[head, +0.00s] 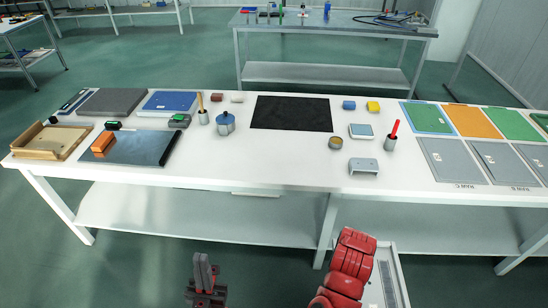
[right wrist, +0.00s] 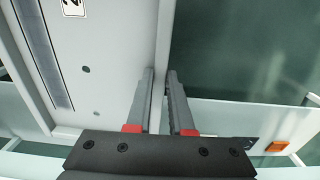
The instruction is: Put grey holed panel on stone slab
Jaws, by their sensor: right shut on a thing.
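The grey holed panel (right wrist: 105,60) fills the left of the right wrist view, with small round holes, a long slot and a number label. My right gripper (right wrist: 161,80) is shut on the panel's edge. In the head view the panel (head: 388,278) hangs low in front of the table, partly hidden by my red right arm. The stone slab (head: 112,102) looks like the dark grey plate lying flat at the table's back left, far from the panel. My left gripper (head: 205,275) is low in front of the table, apart from everything; its finger gap is unclear.
The white table (head: 250,165) has a lower shelf. A wooden tray (head: 50,142), a dark glossy plate (head: 125,148) with an orange block and a blue board (head: 170,102) surround the slab. A black mat (head: 291,114) lies mid-table. Coloured and grey panels (head: 455,160) lie at right.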

